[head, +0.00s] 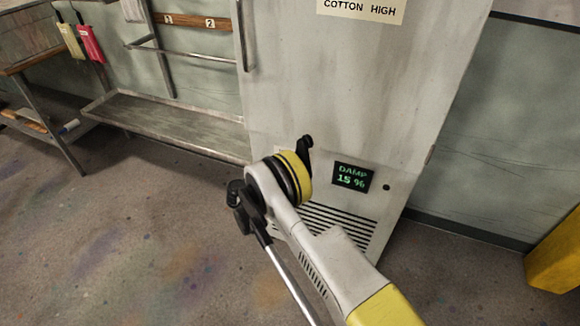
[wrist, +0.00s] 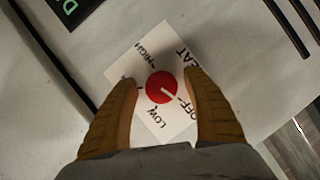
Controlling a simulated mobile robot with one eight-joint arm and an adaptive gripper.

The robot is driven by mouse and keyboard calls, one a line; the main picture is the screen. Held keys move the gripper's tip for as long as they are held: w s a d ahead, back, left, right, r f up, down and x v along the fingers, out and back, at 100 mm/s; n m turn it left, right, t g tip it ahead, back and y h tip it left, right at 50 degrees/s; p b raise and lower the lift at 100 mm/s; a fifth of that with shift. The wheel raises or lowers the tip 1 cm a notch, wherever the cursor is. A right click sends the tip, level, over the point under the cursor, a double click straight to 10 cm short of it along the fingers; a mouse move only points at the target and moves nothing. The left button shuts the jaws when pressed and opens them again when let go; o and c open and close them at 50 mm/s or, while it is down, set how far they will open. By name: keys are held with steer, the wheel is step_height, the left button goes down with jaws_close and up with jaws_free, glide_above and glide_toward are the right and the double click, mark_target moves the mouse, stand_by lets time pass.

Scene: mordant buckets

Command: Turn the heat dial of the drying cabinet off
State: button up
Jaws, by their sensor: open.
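The heat dial (wrist: 158,83) is a round red knob on a white label plate (wrist: 152,122) marked HIGH, LOW and OFF. Its white pointer line runs toward the lower right of the wrist view, on the side of the word OFF. My gripper (wrist: 161,79) is open, with one yellow-brown finger on each side of the dial and a small gap showing on both sides. The right finger covers part of the label plate. In the head view the grey drying cabinet (head: 345,90) stands upright, and my arm hides the dial.
A lit display (head: 351,177) on the cabinet reads DAMP 15 %. Vents (head: 345,222) lie below it. A metal bench (head: 170,122) stands left of the cabinet, and a yellow block (head: 555,255) is at the right. Open floor (head: 130,240) lies at the left front.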

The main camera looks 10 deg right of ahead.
steer(key=v, duration=1.2)
steer(key=shift+w+r, duration=0.1)
steer(key=shift+r, duration=0.05)
steer(key=d+r+g+y, duration=0.25)
steer(key=d+r, duration=0.25)
steer(key=r, duration=0.8)
steer(key=s+d+r+y, duration=0.45)
steer(key=s+r, duration=0.35)
steer(key=r, duration=0.2)
steer(key=s+r+y, duration=0.2)
steer(key=s+y, duration=0.1)
steer(key=s, duration=1)
steer(key=s+r+m+y, duration=0.1)
steer(key=s+r+y, duration=0.1)
steer(key=s, duration=1.2)
steer(key=shift+m+y, duration=0.3)
steer(key=shift+y, duration=0.1)
